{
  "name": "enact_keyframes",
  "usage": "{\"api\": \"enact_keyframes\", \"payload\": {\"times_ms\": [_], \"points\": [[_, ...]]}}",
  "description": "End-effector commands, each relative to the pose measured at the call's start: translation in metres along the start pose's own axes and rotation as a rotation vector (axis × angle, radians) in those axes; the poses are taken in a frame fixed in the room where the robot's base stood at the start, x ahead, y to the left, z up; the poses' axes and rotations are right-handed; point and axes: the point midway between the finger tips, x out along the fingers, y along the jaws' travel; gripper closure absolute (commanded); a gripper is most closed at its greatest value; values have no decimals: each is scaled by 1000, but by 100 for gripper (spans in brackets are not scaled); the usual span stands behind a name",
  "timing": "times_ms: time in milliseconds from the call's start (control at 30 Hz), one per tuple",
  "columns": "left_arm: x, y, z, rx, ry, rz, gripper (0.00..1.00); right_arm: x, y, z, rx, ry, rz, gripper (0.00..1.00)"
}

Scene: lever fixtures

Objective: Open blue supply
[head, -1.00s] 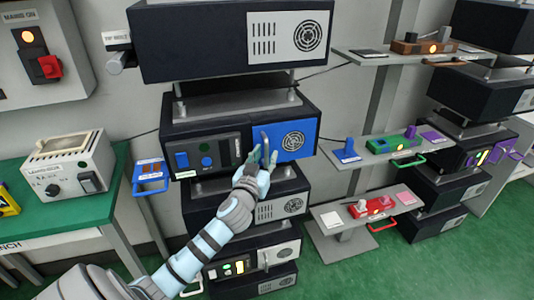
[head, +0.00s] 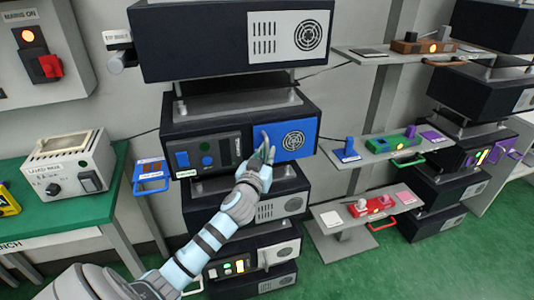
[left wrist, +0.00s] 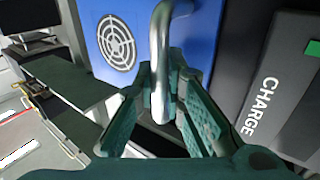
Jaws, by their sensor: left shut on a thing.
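The blue supply is a dark rack unit with a blue front panel (head: 297,126) that bears a round grille. The panel looks closed, flush with the unit's front. An upright metal handle (left wrist: 159,50) stands at the panel's edge nearest the dark control section. My left gripper (head: 264,153) is at this handle, and in the left wrist view its green fingers (left wrist: 162,98) are on either side of the bar, shut on its lower part. The fingers hide part of the handle in the head view. My right gripper is not in view.
Other dark units stand above and below. Shelves with a green fixture (head: 397,142) and a red fixture (head: 371,206) are on the right. Green floor in front is open.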

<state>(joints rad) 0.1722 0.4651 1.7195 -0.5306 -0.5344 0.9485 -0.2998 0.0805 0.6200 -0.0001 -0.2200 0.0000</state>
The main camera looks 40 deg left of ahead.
Motion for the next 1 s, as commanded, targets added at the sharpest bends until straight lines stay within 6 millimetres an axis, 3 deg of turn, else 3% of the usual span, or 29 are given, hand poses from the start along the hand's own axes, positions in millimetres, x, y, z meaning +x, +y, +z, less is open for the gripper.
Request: {"api": "enact_keyframes", "payload": {"times_ms": [167,333,500,900,933,1000], "points": [[-19,21,2,-7,-3,4,100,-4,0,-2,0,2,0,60],[-58,45,2,-8,-5,-3,100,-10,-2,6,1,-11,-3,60],[-86,70,2,-5,-5,4,100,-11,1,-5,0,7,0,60],[-96,76,2,-2,-3,3,100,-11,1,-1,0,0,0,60],[-96,76,2,-2,-3,3,87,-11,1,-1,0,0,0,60],[-96,76,2,-2,-2,2,75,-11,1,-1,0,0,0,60]]}}
